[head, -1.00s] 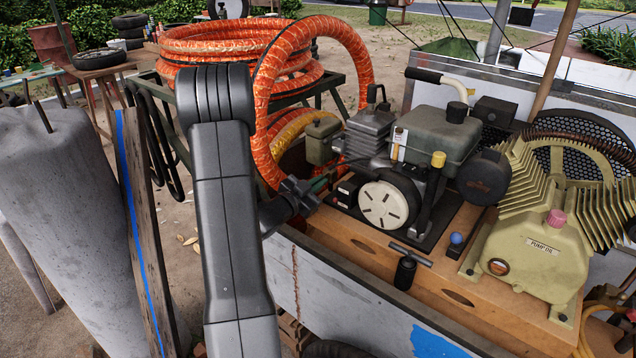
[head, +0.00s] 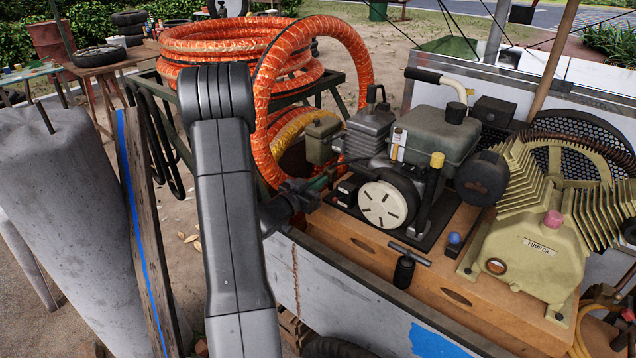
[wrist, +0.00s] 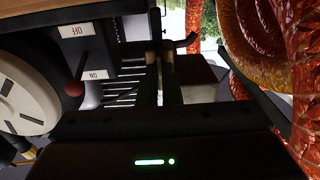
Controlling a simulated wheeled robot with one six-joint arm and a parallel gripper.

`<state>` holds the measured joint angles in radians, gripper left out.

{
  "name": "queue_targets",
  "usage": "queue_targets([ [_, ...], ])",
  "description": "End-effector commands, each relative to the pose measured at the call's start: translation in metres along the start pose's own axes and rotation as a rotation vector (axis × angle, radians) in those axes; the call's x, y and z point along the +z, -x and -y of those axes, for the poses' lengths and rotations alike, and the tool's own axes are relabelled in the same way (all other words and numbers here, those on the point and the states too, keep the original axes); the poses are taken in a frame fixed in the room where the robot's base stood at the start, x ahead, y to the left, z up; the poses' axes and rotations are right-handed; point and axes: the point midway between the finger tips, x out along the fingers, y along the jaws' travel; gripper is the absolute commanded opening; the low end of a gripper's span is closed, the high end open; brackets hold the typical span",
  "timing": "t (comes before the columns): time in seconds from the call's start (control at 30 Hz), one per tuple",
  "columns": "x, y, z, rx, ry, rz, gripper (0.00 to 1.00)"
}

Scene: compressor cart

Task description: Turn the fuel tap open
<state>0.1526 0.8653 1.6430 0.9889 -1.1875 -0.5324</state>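My gripper (head: 322,181) reaches in at the left side of the grey engine (head: 428,130), by its small black boxes. In the wrist view my two narrow fingers (wrist: 160,78) lie close together with a thin gap between them. Their tips are at a dark fitting with a short lever-like piece (wrist: 187,41) sticking out to the right. I cannot tell if this is the fuel tap, or if the fingers grip it. The engine's panel carries an OFF label (wrist: 75,31) and an ON label (wrist: 98,75), both upside down, with a red knob (wrist: 74,88) beside them.
The white recoil disc (head: 384,204) is just right of my gripper. Orange hose coils (head: 240,50) stand close on the left and behind. A black T-handle (head: 405,268) rises from the wooden deck in front. The cream pump (head: 540,230) fills the right.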

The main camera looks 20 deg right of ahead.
Motion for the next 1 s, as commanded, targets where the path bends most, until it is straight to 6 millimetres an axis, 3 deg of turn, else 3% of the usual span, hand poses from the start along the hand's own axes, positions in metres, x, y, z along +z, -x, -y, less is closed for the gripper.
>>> queue_targets([
  [0.17, 0.002, 0.000, 0.000, 0.000, 0.002, 0.003, 0.00],
  [0.3, 0.001, 0.000, 0.000, 0.000, 0.002, 0.002, 0.26],
  [0.67, 0.001, 0.005, 0.000, -0.001, 0.000, 0.001, 0.26],
  [0.77, 0.001, 0.017, 0.001, -0.003, 0.001, 0.001, 0.26],
  [1.0, 0.002, 0.071, 0.002, -0.006, 0.002, 0.002, 0.26],
])
